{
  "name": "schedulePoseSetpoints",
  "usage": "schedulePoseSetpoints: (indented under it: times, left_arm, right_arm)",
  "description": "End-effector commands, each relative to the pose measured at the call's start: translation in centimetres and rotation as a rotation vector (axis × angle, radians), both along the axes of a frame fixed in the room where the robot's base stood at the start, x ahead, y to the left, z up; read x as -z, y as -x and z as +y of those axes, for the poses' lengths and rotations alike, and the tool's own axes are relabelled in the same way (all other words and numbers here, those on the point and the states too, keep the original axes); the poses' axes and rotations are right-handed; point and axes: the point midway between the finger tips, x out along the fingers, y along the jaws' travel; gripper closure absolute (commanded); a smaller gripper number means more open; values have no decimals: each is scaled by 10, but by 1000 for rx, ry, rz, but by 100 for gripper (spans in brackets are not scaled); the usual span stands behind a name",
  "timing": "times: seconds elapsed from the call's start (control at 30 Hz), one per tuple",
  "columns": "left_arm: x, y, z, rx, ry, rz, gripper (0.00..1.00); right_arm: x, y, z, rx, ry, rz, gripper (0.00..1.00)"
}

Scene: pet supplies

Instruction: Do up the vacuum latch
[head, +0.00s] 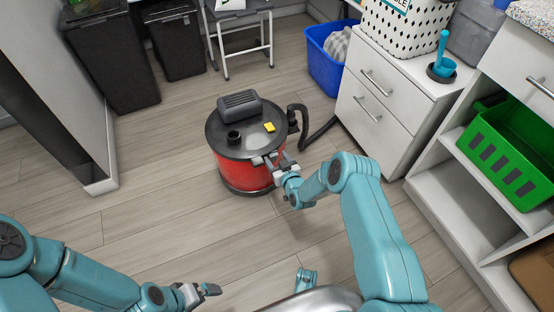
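The vacuum (232,172) is a red drum with a black lid (222,120), standing upright on the floor near the middle of the head view. A grey handle and a small yellow piece (269,127) are on the lid. My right gripper (268,160) is at the front right rim of the vacuum, where lid and drum meet. Its fingers cover that spot, so I cannot make out the latch or whether they grip it. My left gripper (212,290) is low over the floor at the bottom, away from the vacuum; its finger gap does not show clearly.
A black hose (318,131) runs from the vacuum's right side towards a white drawer cabinet (374,100). A blue bin (322,68) stands behind. Black bins (115,65) are at the back left. A green crate (505,150) sits on the right shelf. Floor left of the vacuum is clear.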

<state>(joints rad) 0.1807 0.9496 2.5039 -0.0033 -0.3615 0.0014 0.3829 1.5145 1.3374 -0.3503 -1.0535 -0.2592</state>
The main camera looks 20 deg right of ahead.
Motion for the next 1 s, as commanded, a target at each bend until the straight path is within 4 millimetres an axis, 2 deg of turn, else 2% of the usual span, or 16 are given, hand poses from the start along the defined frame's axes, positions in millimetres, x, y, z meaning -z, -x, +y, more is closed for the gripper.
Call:
schedulePoseSetpoints:
  times: [0.27,0.37,0.47,0.8,1.0]
  left_arm:
    - [-1,0,0,0,0,0,0]
    - [-6,0,0,2,0,2,0]
    - [-15,2,-2,8,2,3,0]
    - [-47,2,-2,10,2,4,0]
    - [-54,2,-2,9,2,4,0]
  right_arm:
    - [-1,0,0,0,0,-3,38]
    - [-5,7,-1,1,0,-2,38]
    - [-11,24,-1,1,-2,1,38]
    - [-33,111,-3,2,-3,2,38]
    - [-39,146,-3,1,-2,1,38]
